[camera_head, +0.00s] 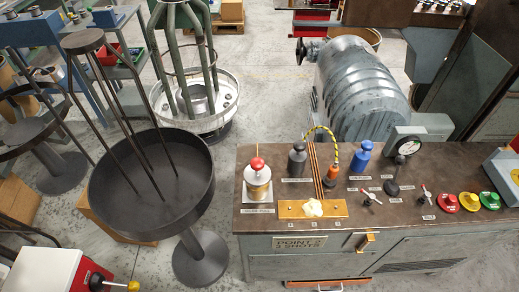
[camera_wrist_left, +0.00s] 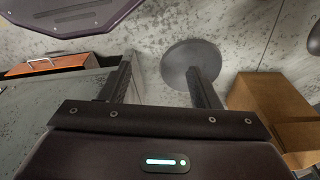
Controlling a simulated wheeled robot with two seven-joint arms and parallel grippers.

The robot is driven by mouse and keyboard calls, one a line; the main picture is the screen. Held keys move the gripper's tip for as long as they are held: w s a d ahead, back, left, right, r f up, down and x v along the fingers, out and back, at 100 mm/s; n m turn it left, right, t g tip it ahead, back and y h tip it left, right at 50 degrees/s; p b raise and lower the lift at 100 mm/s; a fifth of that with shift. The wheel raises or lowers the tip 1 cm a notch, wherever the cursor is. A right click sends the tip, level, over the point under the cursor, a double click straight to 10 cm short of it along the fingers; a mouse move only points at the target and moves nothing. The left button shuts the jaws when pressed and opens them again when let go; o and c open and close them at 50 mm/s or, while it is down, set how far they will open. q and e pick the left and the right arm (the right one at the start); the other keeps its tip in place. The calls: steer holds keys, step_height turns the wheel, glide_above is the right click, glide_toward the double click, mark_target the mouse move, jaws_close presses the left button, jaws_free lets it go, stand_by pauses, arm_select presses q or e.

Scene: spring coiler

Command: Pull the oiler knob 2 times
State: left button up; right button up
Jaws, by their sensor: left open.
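The oiler (camera_head: 258,185) is a small metal canister on the left end of the bench top in the head view. A red ball knob (camera_head: 257,163) sits on top of it, with a thin yellowish rod above. A label lies in front of the canister. My left gripper (camera_wrist_left: 159,68) shows only in its wrist view, fingers apart with nothing between them. Beyond the fingers are the floor and a round stand foot (camera_wrist_left: 188,66). The knob is not in the wrist view. My right gripper is in neither view.
A wide dark round tray (camera_head: 120,190) stands left of the bench.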

arm_select(q)
steer(key=w+d+r+t, duration=0.1)
steer(key=w+r, duration=0.5)
steer(key=r, duration=0.6)
steer(key=w+d+r+t, duration=0.15)
steer(key=w+r, duration=0.35)
steer(key=r, duration=0.6)
steer(key=w+d+r+t, duration=0.15)
steer(key=w+r, duration=0.45)
steer(key=r, duration=0.6)
steer(key=m+t+h, duration=0.2)
steer(key=t+h, duration=0.4)
steer(key=t, duration=0.4)
glide_toward(260, 158)
step_height(260, 158, down, 2)
steer(key=w, duration=0.3)
steer(key=shift+s+d+t, duration=0.15)
steer(key=shift+d+t, duration=0.1)
steer(key=shift+t, duration=0.25)
steer(key=shift+w+d+r+h, duration=0.2)
steer(key=shift+w+d+h, duration=0.1)
steer(key=shift+w, duration=0.15)
steer(key=p+x, duration=0.1)
steer(key=x, duration=0.5)
steer(key=shift+w+d, duration=0.1)
steer(key=shift+w, duration=0.25)
